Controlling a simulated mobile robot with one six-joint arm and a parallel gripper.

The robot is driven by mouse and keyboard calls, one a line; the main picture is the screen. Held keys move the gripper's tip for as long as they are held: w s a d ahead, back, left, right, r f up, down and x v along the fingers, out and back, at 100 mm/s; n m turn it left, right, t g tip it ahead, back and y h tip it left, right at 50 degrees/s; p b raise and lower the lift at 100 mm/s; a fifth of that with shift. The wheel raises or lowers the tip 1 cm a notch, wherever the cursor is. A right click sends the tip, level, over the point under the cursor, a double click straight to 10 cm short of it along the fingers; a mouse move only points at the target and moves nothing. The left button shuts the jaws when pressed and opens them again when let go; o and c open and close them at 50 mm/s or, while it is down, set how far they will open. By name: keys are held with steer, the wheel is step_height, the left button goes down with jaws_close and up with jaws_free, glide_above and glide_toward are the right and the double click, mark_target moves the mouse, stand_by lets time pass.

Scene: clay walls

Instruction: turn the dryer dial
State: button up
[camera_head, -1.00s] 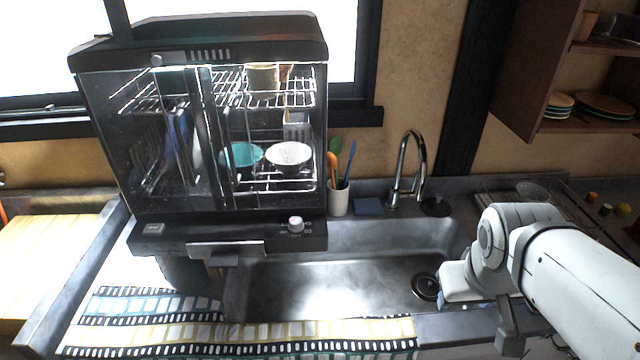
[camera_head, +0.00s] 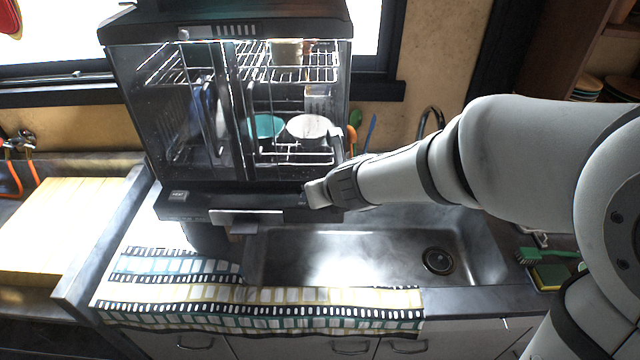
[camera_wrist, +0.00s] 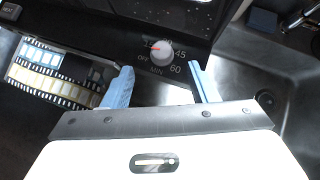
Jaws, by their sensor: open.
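The dish dryer (camera_head: 235,100) is a dark cabinet with clear doors, standing behind the sink. Its dial (camera_wrist: 160,52) is a round whitish knob with a red mark on the front panel, among the markings OFF, 45, 60 and MIN in the wrist view. My gripper (camera_wrist: 162,88) is open, with two pale blue fingers either side of the dial's line and the knob just beyond their tips. I see no contact. In the head view my gripper (camera_head: 318,194) is at the right part of the dryer's panel and hides the dial.
A sink (camera_head: 375,255) lies below and right of the dryer. A film-strip patterned cloth (camera_head: 270,308) covers the front counter edge. A sponge (camera_head: 550,277) and green brush (camera_head: 548,254) lie right of the sink. A tap (camera_head: 430,118) stands behind my arm.

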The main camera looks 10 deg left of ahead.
steer(key=b+x, duration=0.3)
steer(key=x, duration=0.2)
steer(key=shift+w+f, duration=0.2)
steer(key=shift+f, duration=0.2)
steer(key=shift+w+a+f, duration=0.35)
steer(key=shift+w, duration=0.1)
steer(key=shift+c, duration=0.3)
steer(key=c, duration=0.9)
